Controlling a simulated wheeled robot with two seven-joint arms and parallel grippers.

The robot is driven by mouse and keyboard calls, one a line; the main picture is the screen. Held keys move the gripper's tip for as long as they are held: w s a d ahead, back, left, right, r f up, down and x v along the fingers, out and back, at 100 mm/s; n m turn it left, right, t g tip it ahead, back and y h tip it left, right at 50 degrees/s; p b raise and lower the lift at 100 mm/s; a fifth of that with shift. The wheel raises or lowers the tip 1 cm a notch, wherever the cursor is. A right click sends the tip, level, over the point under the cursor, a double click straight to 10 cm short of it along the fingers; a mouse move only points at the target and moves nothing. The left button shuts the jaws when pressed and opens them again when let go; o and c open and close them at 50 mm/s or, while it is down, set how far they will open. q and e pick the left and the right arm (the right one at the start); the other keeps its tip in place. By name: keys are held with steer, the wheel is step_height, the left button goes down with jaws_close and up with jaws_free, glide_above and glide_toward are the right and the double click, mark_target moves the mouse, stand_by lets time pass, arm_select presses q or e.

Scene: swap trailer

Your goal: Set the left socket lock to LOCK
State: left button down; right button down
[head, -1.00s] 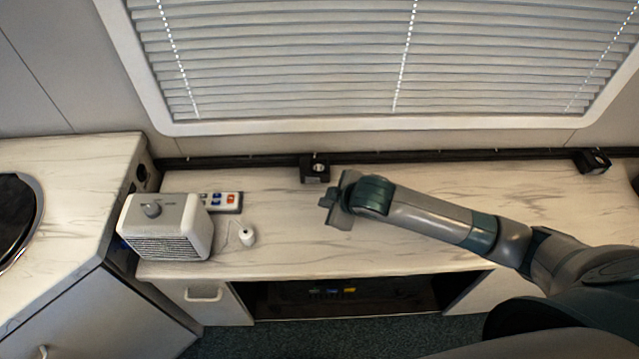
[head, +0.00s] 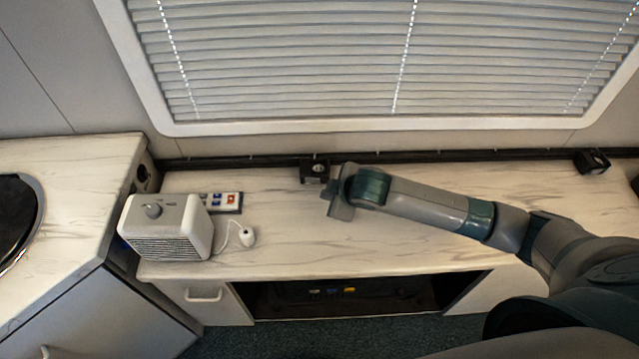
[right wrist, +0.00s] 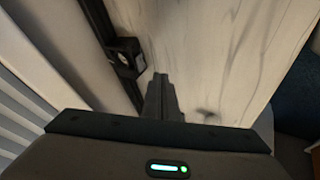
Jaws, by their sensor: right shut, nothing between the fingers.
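The left socket (head: 314,169) is a small black box with a round light face on the dark rail at the back of the counter. It also shows in the right wrist view (right wrist: 127,57), just beyond and left of my fingertips. Its lock position is too small to read. My right gripper (head: 337,193) is shut and empty, just right of this socket and in front of it. In the right wrist view the closed fingers (right wrist: 160,92) point toward the socket, and I cannot tell whether they touch it. My left gripper is not in view.
A second black socket (head: 592,161) sits at the far right of the rail. A small grey heater (head: 167,228), a power strip (head: 222,201) and a white plug on a cord (head: 246,237) are on the left of the counter (head: 400,250). Window blinds rise behind.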

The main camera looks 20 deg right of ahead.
mark_target(320, 183)
steer(key=p+x, duration=0.1)
steer(key=x, duration=0.7)
steer(key=shift+p, duration=0.3)
steer(key=shift+w+d+r+p, duration=0.1)
steer(key=shift+w+d+p, duration=0.15)
steer(key=shift+w, duration=0.3)
steer(key=shift+w+d+p, duration=0.25)
steer(key=shift+w, duration=0.3)
steer(key=shift+w+d, duration=0.35)
steer(key=shift+w, duration=0.35)
steer(key=shift+w, duration=0.1)
steer(key=shift+w+d+f+n, duration=0.2)
steer(key=shift+w+d+n, duration=0.05)
steer(key=shift+d+n, duration=0.15)
steer(key=shift+a, duration=0.15)
steer(key=shift+a+r, duration=0.1)
steer(key=shift+a, duration=0.05)
